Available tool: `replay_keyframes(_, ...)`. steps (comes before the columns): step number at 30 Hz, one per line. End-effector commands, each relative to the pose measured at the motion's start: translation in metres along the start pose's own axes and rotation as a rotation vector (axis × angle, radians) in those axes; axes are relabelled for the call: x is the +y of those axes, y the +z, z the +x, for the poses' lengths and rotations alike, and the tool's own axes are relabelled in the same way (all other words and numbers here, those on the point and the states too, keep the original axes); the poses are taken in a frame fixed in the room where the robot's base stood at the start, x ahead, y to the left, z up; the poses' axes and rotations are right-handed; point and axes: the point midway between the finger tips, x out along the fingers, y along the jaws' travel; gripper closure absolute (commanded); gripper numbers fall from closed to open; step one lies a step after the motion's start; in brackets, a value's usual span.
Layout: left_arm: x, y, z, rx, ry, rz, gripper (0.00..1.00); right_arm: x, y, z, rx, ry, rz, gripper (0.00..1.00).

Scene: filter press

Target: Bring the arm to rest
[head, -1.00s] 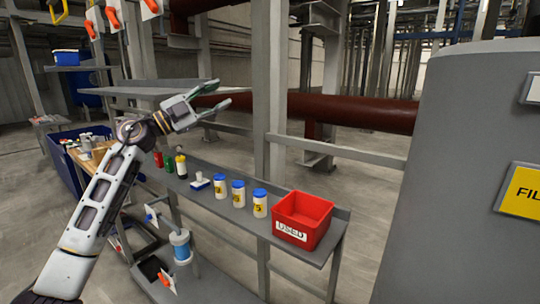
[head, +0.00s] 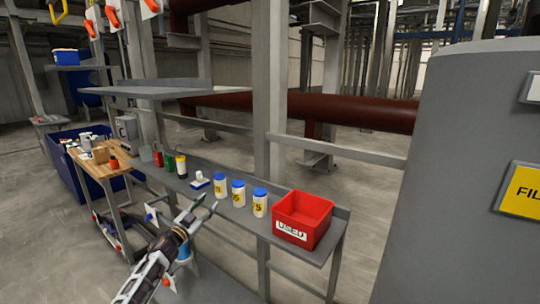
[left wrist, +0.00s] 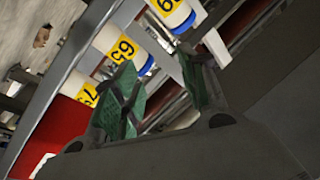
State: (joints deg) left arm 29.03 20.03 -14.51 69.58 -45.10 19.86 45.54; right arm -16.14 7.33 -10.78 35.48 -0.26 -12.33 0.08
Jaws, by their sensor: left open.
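My left gripper (head: 205,208) is open and empty, low in front of the shelf's front edge in the head view. Its arm comes up from the bottom. In the left wrist view its two green-padded fingers (left wrist: 160,92) stand apart, with white jars beyond them. Three white jars with blue lids and yellow number labels stand on the grey shelf (head: 318,256): a left jar (head: 220,186), a middle jar (head: 238,194) and a right jar (head: 260,203). The jars appear upright and apart from the gripper. My right gripper is not in view.
A red bin (head: 306,218) marked USED stands at the shelf's right end. A wooden cart (head: 98,165) stands at the left, a large grey cylinder (head: 460,170) at the right.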

Motion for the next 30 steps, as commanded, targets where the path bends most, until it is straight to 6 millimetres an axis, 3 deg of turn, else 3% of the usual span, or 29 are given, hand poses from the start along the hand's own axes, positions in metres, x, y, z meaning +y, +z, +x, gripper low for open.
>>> replay_keyframes(1,0.009,0.024,-0.01,-0.038,-0.008,-0.018,0.57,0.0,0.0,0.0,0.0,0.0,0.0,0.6)
replay_keyframes(3,0.019,0.051,-0.022,-0.085,-0.02,-0.038,0.57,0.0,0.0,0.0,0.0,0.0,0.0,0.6)
replay_keyframes(15,0.087,0.197,-0.113,-0.365,-0.067,-0.133,0.57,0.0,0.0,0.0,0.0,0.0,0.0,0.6)
replay_keyframes(23,0.137,0.276,-0.188,-0.551,-0.079,-0.183,0.57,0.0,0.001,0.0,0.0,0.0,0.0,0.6)
replay_keyframes(30,0.187,0.336,-0.268,-0.725,-0.077,-0.22,0.57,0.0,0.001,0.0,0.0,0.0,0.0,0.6)
